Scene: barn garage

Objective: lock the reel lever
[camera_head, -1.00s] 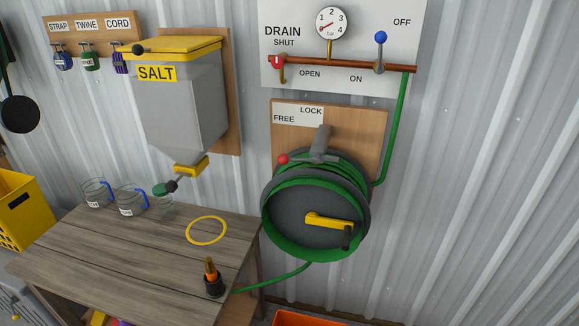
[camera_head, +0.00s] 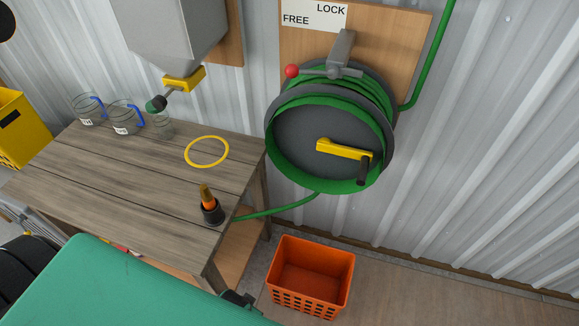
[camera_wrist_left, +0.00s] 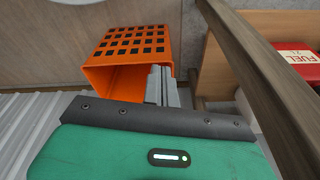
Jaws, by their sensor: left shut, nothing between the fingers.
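The hose reel (camera_head: 305,143) hangs on a wooden backboard on the corrugated wall, wound with green hose. Its lever is a grey rod with a red knob (camera_head: 292,71). The rod points left from the grey bracket (camera_head: 342,52), on the side under the word FREE on the label (camera_head: 315,14); LOCK is printed at the label's upper right. A yellow crank (camera_head: 345,149) is on the reel's face. My left gripper (camera_wrist_left: 162,86) is shut and empty in the left wrist view, low by the orange crate and well below the lever. My right gripper is not in view.
An orange crate (camera_head: 312,272) is on the floor below the reel. A red fuel can (camera_wrist_left: 296,62) shows in the wrist view.

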